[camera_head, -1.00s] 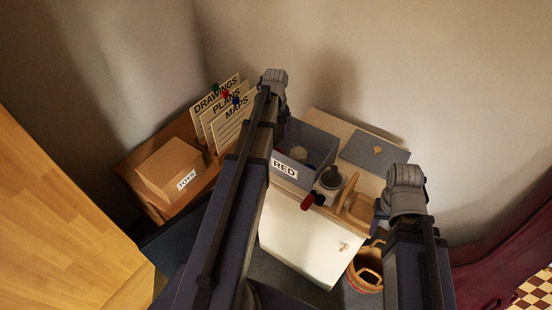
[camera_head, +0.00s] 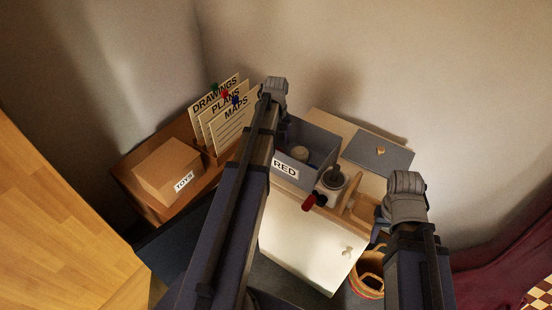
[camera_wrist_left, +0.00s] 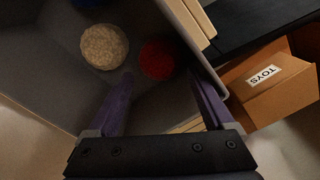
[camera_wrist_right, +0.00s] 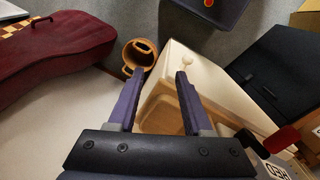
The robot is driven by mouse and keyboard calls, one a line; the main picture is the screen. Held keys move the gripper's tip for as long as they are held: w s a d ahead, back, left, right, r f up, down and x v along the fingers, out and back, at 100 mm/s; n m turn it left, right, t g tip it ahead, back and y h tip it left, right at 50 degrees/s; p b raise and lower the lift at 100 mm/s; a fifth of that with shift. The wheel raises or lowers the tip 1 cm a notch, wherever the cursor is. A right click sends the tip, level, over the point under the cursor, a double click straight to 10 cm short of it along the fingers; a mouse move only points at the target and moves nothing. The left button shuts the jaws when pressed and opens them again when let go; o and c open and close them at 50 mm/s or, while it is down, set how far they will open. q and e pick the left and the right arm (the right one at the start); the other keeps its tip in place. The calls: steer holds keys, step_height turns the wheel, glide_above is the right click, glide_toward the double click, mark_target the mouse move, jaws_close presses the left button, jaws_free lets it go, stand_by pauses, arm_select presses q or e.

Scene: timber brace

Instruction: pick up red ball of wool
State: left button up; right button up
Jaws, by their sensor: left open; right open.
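The red ball of wool (camera_wrist_left: 157,60) lies in the grey box labelled RED, between my left fingers and slightly beyond their tips in the left wrist view. A beige ball (camera_wrist_left: 104,46) lies beside it, and part of a blue ball (camera_wrist_left: 88,3) shows at the top edge. In the head view the box (camera_head: 318,145) stands on the white cabinet, and my left arm hides the red ball. My left gripper (camera_wrist_left: 160,78) is open and empty, pointing into the box. My right gripper (camera_wrist_right: 157,72) is open and empty beside the cabinet.
A TOYS carton (camera_head: 168,170) and upright file cards (camera_head: 228,115) stand left of the box. A grey pot (camera_head: 332,178), a red-handled item (camera_head: 309,202) and a wooden piece are close on its right. A basket (camera_wrist_right: 138,55) and dark red case (camera_wrist_right: 55,50) are near my right gripper.

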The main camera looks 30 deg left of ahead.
arm_select(q)
steer(key=shift+a+f+b, duration=0.1)
steer(key=shift+f+b, duration=2.5)
steer(key=shift+f, duration=0.05)
steer(key=shift+r, duration=0.1)
steer(key=c, duration=1)
steer(key=shift+r, duration=0.15)
step_height(320, 180, up, 18)
steer(key=p, duration=1.8)
